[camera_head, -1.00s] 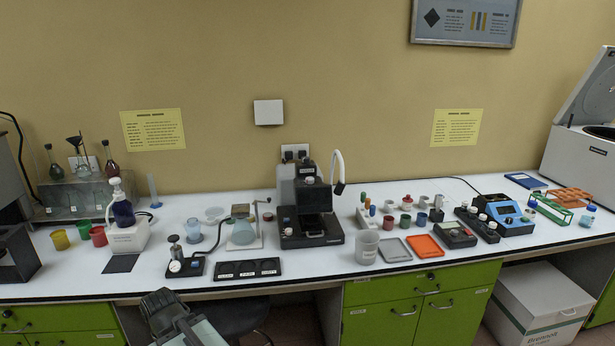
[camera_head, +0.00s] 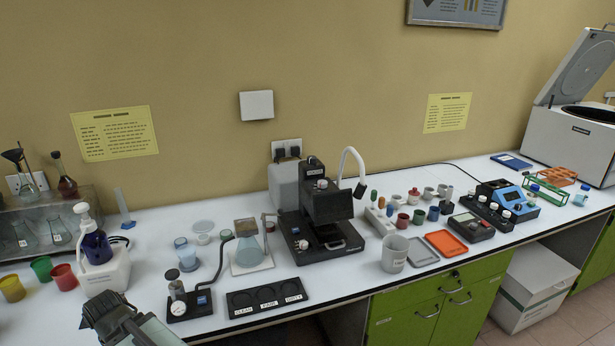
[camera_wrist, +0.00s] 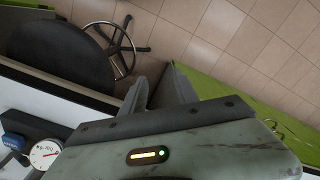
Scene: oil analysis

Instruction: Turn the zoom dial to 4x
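A black microscope-like instrument (camera_head: 335,240) stands on the white bench in the middle of the head view. It has a small knob with a pale and red top (camera_head: 322,184) on its upper body and a pale knob (camera_head: 302,245) at the left of its base. I cannot tell which knob is the zoom dial, and no 4x mark is readable. My gripper (camera_wrist: 158,82) is open and empty in the wrist view, its fingers apart above the floor. In the head view my arm is at the lower left, in front of the bench and well away from the instrument.
A flask on a stand (camera_head: 246,236), a gauge device (camera_head: 188,300) and a black labelled tray (camera_head: 267,297) lie left of the instrument. A white bent lamp (camera_head: 346,160), grey beaker (camera_head: 394,254) and orange tray (camera_head: 446,243) are right. A black stool (camera_wrist: 60,50) stands below.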

